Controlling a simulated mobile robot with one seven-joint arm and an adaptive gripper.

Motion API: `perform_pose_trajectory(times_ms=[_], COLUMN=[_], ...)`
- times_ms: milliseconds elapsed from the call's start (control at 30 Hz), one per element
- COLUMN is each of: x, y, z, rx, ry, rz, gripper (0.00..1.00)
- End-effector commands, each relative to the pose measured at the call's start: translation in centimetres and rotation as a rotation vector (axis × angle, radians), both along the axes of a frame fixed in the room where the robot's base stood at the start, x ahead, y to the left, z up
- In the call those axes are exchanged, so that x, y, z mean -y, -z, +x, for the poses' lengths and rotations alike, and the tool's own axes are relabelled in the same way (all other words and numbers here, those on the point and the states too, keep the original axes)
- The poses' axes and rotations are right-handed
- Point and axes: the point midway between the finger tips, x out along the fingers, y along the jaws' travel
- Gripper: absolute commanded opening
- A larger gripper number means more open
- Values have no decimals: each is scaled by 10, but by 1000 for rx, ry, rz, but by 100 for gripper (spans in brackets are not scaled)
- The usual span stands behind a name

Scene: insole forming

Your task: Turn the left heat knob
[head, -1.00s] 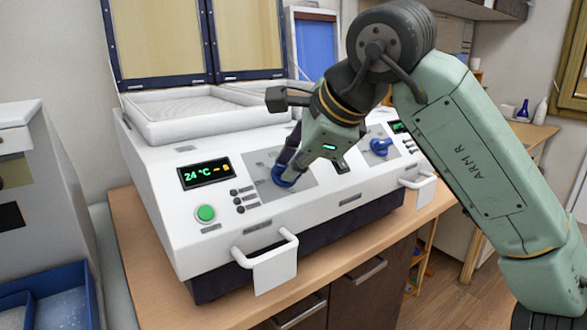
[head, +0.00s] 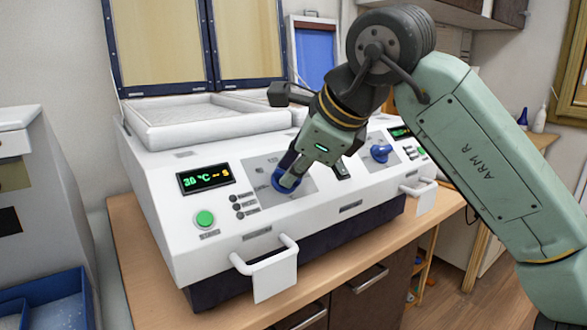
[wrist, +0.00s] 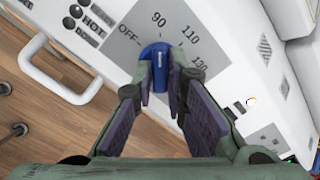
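The left heat knob (head: 278,180) is blue and sits on the grey dial plate of the white machine (head: 217,258). In the wrist view the knob (wrist: 155,54) shows between the two fingers, with its pale mark pointing roughly at 90. OFF is printed to its left; 110 and 130 are to its right. My gripper (head: 288,180) reaches down to the knob, and in the wrist view its fingertips (wrist: 161,78) are closed around the knob's sides. The fingers hide part of the knob. The left display (head: 206,178) appears to read 30 °C in green.
A second blue knob (head: 380,153) is at the right of the panel. A green button (head: 204,218) and small black buttons are left of the held knob. White handles (head: 268,262) stick out in front. A blue bin (head: 50,300) stands at the lower left.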

Motion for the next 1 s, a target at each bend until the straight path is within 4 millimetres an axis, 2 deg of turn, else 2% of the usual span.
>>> perform_pose_trajectory(times_ms=[300,633,767,1000], x=[0,2,8,28], y=[0,-3,-15,-54], z=[0,-2,-10,-38], rx=[0,1,2,3], ry=[0,1,3,3], rz=[-1,-1,0,0], gripper=[32,32,32,32])
